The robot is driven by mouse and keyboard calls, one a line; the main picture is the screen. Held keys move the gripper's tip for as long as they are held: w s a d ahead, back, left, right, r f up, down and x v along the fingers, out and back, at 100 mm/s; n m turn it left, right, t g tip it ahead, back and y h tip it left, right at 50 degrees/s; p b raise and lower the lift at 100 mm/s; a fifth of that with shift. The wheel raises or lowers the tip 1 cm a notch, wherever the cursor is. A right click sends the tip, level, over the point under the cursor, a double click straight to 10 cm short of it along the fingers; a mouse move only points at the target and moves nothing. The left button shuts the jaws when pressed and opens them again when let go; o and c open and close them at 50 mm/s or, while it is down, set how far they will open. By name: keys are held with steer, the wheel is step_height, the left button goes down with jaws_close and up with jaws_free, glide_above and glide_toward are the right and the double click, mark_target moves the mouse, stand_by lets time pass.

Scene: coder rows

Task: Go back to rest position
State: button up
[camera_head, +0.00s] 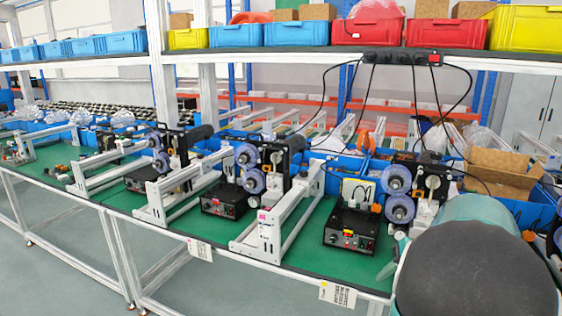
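No part of my gripper can be made out in the head view, so its opening is hidden. A large rounded teal and dark grey body (466,270) fills the lower right corner and looks like part of my arm. It covers the right end of the green-topped workbench (305,250). Several coder machines with purple-blue reels (398,180) stand in a row along the bench. Black control boxes (351,229) sit beside them.
A shelf (300,52) above the bench holds red bins (446,33), blue bins (296,32) and yellow bins. Black cables (412,100) hang from a power strip. An open cardboard box (503,172) stands at the right. The grey floor (60,275) is clear at the lower left.

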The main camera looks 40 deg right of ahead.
steer(key=w+a+r+n+g, duration=0.25)
steer(key=w+a, duration=0.35)
steer(key=a, duration=0.7)
steer(key=s+a+r+n+t+h, duration=0.1)
steer(key=a+n, duration=0.2)
steer(key=a, duration=1)
steer(key=s+a+n+t+h, duration=0.1)
steer(key=a+n, duration=0.3)
steer(key=a, duration=0.9)
steer(key=shift+s+r+h, duration=0.4)
steer(key=shift+s+h, duration=0.15)
steer(key=shift+h, duration=0.05)
